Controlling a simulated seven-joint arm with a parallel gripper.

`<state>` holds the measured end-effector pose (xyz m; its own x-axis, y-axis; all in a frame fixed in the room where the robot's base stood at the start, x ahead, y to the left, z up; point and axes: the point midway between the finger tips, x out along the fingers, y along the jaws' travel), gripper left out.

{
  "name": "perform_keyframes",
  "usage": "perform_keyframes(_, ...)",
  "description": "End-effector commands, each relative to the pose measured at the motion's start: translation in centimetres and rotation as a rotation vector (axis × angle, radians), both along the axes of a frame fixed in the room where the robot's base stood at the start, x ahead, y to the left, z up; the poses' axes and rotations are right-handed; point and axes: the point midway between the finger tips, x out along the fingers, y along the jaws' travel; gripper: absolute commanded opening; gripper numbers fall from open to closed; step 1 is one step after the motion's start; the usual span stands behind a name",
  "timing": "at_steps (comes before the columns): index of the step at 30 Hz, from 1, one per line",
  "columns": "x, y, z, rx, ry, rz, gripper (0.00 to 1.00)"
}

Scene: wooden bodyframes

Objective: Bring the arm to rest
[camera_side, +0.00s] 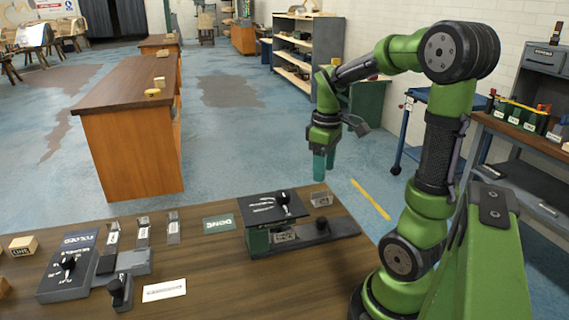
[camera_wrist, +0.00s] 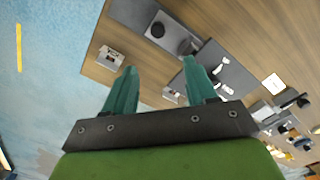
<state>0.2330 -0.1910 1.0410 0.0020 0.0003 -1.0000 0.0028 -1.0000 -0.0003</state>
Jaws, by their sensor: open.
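My green arm stands at the right in the side view, and my gripper (camera_side: 324,165) hangs from it, pointing down. It is above and behind the far edge of the wooden workbench (camera_side: 210,280), touching nothing. In the wrist view my gripper (camera_wrist: 158,85) shows two teal fingers spread apart, with nothing between them but bench and floor beyond.
A green-and-dark fixture (camera_side: 272,210) with a black knob stands on the bench below my gripper. A dark panel (camera_side: 68,265), a small lever block (camera_side: 120,292), a white card (camera_side: 164,290) and a "DONE" plate (camera_side: 219,223) lie to its left.

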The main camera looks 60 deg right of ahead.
Motion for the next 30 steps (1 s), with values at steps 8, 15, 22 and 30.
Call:
perform_keyframes(8, 0.0, 0.0, 0.8, 0.0, 0.0, -0.001, 0.56)
perform_keyframes(15, 0.0, -0.1, 0.7, -0.003, -0.002, -0.029, 0.56)
perform_keyframes(22, 1.3, 2.7, 0.4, 0.007, -0.115, -0.287, 0.56)
perform_keyframes(30, 2.4, 15.4, 3.2, 0.17, -0.443, -0.475, 0.56)
